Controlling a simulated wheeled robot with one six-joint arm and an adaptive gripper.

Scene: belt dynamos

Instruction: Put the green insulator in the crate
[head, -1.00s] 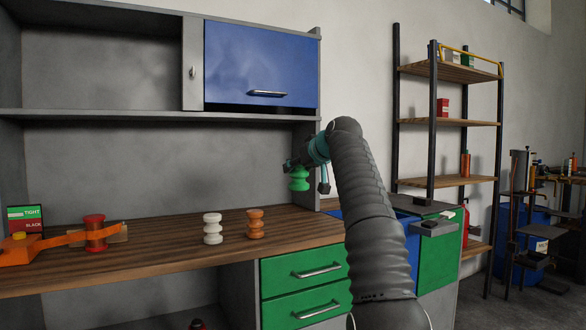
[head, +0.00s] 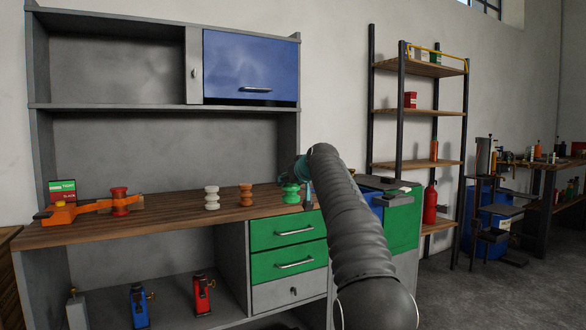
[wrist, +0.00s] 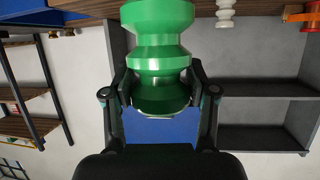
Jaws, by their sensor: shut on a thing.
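The green insulator (head: 291,194) is a ribbed spool. My gripper (head: 296,174) is shut on it, at the right part of the workbench, right of the orange insulator. In the wrist view the green insulator (wrist: 160,50) sits between the two fingers of my gripper (wrist: 160,88). In the head view it overlaps the bench's edge, and I cannot tell its height above the wood. A blue box-like thing (head: 371,197), perhaps the crate, shows partly behind my arm at the bench's right end. Its inside is hidden.
A white insulator (head: 212,198) and an orange insulator (head: 246,195) stand on the wooden bench top (head: 165,212). An orange dynamo holder with a red spool (head: 120,202) lies at the left. A blue cupboard door (head: 250,66) hangs above. A shelf rack (head: 415,112) stands to the right.

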